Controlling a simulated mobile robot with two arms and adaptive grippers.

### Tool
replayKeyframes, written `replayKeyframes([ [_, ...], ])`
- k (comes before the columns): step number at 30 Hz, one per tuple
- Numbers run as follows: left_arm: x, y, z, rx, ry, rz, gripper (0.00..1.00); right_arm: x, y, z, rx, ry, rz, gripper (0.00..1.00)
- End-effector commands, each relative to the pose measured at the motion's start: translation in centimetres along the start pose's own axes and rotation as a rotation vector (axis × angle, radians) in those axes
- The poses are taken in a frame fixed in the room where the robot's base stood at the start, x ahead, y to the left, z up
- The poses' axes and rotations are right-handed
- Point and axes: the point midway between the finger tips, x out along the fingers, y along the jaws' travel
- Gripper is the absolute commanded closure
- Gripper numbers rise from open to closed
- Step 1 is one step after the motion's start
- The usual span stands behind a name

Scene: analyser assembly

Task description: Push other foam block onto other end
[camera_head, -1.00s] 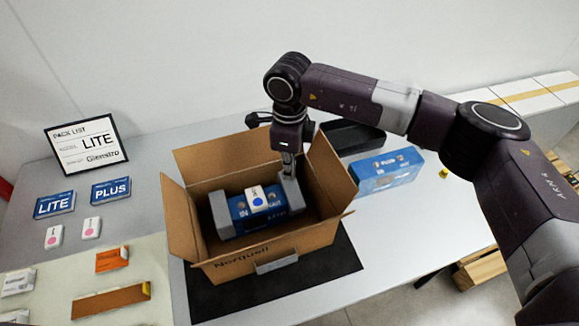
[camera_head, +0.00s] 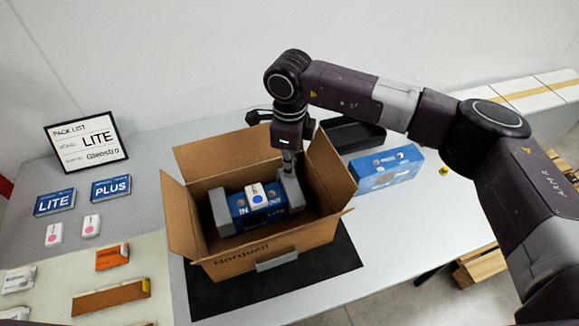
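An open cardboard box (camera_head: 240,262) stands on a black mat. Inside it lies a blue analyser (camera_head: 240,213) with a small white box with a blue dot (camera_head: 257,195) on top. A grey foam block (camera_head: 222,212) sits at the analyser's left end. The other grey foam block (camera_head: 291,190) is at its right end, and I see no clear gap between them. My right gripper (camera_head: 289,168) points down into the box at the top of the right foam block. Its fingertips are partly hidden and too small to judge. My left gripper is out of view.
The black mat (camera_head: 215,300) lies under the box. A blue PLUS unit (camera_head: 387,170) and a black tray (camera_head: 352,134) are to the right. LITE (camera_head: 54,203) and PLUS (camera_head: 111,189) cards, a pack list sign (camera_head: 86,143) and small boxes are left. The box flaps stand open.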

Motion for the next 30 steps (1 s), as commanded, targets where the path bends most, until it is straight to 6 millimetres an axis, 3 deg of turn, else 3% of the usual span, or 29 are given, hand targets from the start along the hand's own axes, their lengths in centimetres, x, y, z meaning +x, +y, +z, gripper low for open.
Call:
replayKeyframes([
  [30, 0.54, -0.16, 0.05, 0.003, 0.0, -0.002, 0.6, 0.57, 0.0, 0.0, 0.0, 0.0, 0.0, 1.0],
])
